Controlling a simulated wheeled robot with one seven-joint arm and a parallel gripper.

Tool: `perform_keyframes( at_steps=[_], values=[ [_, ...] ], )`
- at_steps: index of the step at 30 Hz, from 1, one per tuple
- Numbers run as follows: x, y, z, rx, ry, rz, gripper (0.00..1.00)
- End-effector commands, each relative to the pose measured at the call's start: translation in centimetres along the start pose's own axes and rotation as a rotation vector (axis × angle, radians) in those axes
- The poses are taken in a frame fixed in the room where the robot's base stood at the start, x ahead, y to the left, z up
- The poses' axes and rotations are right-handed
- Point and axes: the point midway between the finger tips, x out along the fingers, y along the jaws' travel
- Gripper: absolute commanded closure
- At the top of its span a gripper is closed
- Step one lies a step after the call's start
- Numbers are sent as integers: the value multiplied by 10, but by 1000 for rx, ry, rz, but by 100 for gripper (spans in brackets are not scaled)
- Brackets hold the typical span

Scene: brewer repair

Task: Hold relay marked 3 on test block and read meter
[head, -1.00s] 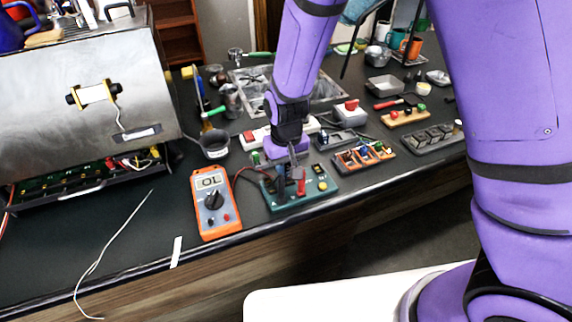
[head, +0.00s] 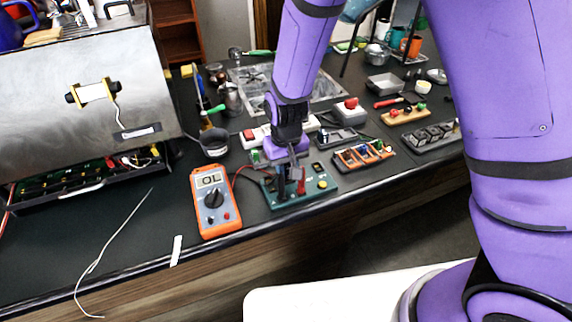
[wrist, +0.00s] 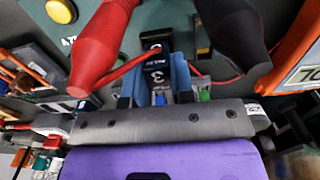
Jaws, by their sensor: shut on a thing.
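The relay marked 3 (wrist: 157,62) is a small black block between my gripper's blue fingertips in the wrist view. My gripper (head: 292,165) is shut on it, over the green test block (head: 312,196). The test block also shows in the wrist view (wrist: 150,14), with a red probe (wrist: 100,45) and a black probe (wrist: 232,32) on either side of the relay. I cannot tell whether the relay's pins touch the block's contacts. The orange meter (head: 216,220) stands left of the block, and its display (head: 209,179) appears to read OL.
The opened steel brewer (head: 70,110) fills the left. An orange rack (head: 363,156) of small parts stands right of the block. A loose white wire (head: 105,245) lies at the front left, where the bench is mostly clear.

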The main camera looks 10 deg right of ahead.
Motion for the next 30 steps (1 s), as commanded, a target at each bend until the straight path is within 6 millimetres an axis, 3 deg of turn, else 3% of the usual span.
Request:
perform_keyframes(
  at_steps=[30],
  values=[
    [5,0,0,0,-1,0,100]
  ],
)
